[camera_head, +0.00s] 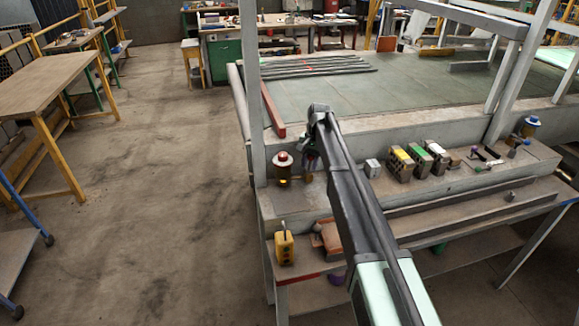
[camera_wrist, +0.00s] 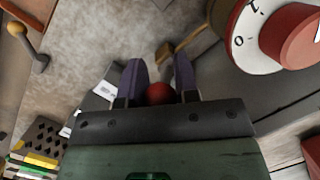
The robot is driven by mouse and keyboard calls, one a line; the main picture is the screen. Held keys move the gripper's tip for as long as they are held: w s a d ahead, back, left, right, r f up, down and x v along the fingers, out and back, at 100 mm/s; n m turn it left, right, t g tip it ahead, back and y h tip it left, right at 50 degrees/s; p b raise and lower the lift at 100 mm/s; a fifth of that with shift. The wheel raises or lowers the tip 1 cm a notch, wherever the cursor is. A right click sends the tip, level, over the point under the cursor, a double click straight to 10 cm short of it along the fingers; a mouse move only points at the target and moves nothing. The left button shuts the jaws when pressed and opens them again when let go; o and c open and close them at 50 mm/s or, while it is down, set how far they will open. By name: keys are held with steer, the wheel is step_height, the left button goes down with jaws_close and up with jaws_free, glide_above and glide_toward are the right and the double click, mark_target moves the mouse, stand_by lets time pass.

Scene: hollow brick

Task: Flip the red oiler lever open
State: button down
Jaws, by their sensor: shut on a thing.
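The red-capped oiler (camera_head: 283,161), with an amber lower part, stands at the near left end of the bench. In the wrist view its white dial and red cap (camera_wrist: 285,35) fill the upper right. My gripper (camera_head: 310,165) is just right of the oiler in the head view, pointing down. In the wrist view its two purple fingers (camera_wrist: 158,80) are closed around a red ball (camera_wrist: 159,93). A brown rod (camera_wrist: 175,50) shows just past the fingertips, near the dial. The fingers and palm hide how the ball joins the rod.
Several hollow bricks (camera_head: 400,166) with coloured tops stand right of my arm, with a small white block (camera_head: 372,168). A yellow box (camera_head: 284,247) stands in front. A blue-capped oiler (camera_head: 529,126) is at far right. A knobbed lever (camera_wrist: 38,55) shows at left in the wrist view.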

steer(key=c, duration=0.9)
jaws_free()
steer(key=shift+o, duration=0.2)
steer(key=shift+r, duration=0.1)
